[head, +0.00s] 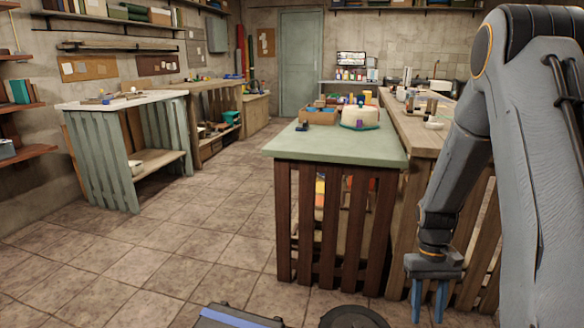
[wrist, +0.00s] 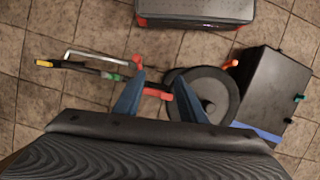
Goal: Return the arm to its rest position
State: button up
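My gripper (head: 428,308) hangs pointing down at the lower right of the head view. Its two blue fingers are apart, with nothing visible between them. My arm is bent, rising along the right edge and coming down to the gripper. In the head view the gripper shows in front of the slatted side of a wooden bench. In the wrist view the fingers of my gripper (wrist: 160,82) are spread, with floor and a small red piece seen beyond them. Whether the gripper touches anything is not shown.
A green-topped counter (head: 300,147) with slatted sides stands left of my arm, bearing a box (head: 318,116) and a round white item (head: 360,117). A wooden bench (head: 430,142) adjoins it. Tiled floor (head: 190,225) is clear leftward. The wrist view shows a dark red-edged case (wrist: 195,12).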

jog(key=s+a+r+n+t, duration=0.2)
jog(key=s+a+r, duration=0.2)
jog(key=a+r, duration=1.2)
jog(key=s+a+r+n+t, duration=0.2)
jog(key=s+a+r, duration=0.5)
jog(key=s+a, duration=0.45)
jog(key=s+d+r+m+p, duration=0.1)
jog(key=d+r+m+p, duration=0.1)
jog(key=d+r+p, duration=0.7)
jog(key=shift+s+d+m+p, duration=0.25)
jog(key=shift+d+p, duration=0.6)
jog(key=shift+p, duration=3.3)
